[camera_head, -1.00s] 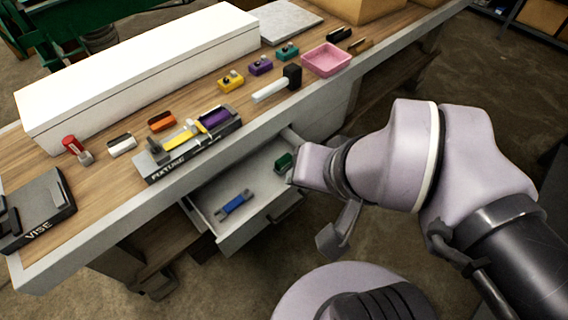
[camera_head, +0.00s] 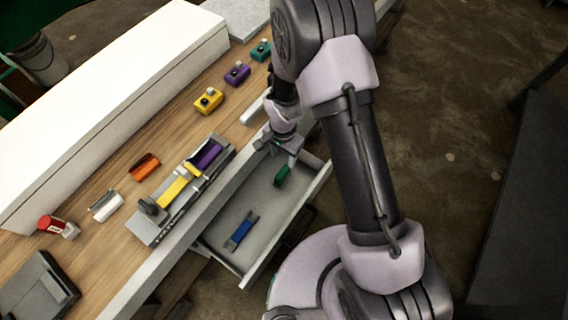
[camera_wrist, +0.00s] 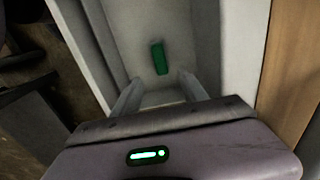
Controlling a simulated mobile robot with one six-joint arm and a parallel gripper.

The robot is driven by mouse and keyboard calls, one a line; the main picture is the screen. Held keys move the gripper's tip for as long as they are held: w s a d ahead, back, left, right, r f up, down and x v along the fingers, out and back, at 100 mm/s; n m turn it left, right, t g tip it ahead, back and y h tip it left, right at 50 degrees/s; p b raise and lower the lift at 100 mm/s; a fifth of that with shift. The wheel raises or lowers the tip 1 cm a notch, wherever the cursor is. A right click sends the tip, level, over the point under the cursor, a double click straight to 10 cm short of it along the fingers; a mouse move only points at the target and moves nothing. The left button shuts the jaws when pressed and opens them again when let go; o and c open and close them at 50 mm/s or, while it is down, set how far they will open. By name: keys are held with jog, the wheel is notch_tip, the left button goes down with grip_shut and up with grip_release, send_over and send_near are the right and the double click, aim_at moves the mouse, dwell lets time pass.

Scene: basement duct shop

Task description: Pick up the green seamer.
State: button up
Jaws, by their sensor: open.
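The green seamer (camera_head: 282,175) lies in the open drawer (camera_head: 262,258), near its far right end in the head view. In the wrist view the green seamer (camera_wrist: 158,58) lies on the drawer floor, ahead of the fingertips and roughly between their lines. My gripper (camera_head: 281,148) is above the drawer's far end, close to the seamer but apart from it. In the wrist view my gripper (camera_wrist: 157,84) is open, with two separated fingers and nothing between them.
A blue tool (camera_head: 241,232) lies in the same drawer. The drawer walls stand close around the seamer. The bench above holds a fixture (camera_head: 160,212) with yellow and purple pieces, a long white box (camera_head: 130,95), and a yellow block (camera_head: 208,100).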

aim_at(283, 172)
notch_tip(283, 172, down, 8)
jog(key=shift+b, duration=1.2)
notch_tip(283, 172, down, 5)
jog(key=b, duration=0.2)
jog(key=shift+a+f+b, duration=0.1)
jog(key=shift+f+b, duration=0.1)
jog(key=shift+b, duration=0.2)
jog(key=shift+s+r, duration=0.1)
jog(key=shift+r, duration=0.05)
jog(key=shift+c, duration=0.9)
grip_shut()
